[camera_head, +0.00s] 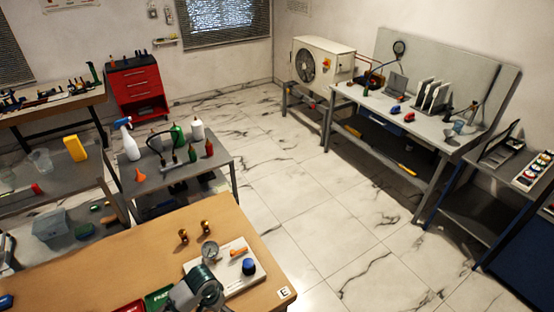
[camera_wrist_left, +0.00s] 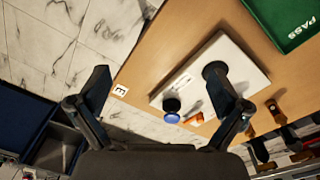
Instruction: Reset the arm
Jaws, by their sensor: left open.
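A white plate (camera_head: 250,272) lies on the wooden table. In the left wrist view, the plate (camera_wrist_left: 190,82) and blue knob (camera_wrist_left: 172,117) show between and beyond the fingers of my left gripper (camera_wrist_left: 160,74). The fingers are spread with nothing between them; the right one hides part of the plate. In the head view a grey jointed part, seemingly my arm, covers the plate's near corner. My right gripper is not seen.
A green tray (camera_head: 159,297) marked PASS and a red tray (camera_head: 130,307) sit left of the plate. A label E (camera_head: 284,292) marks the table's right corner. A side table (camera_head: 215,160) with bottles stands behind. Open tiled floor lies to the right.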

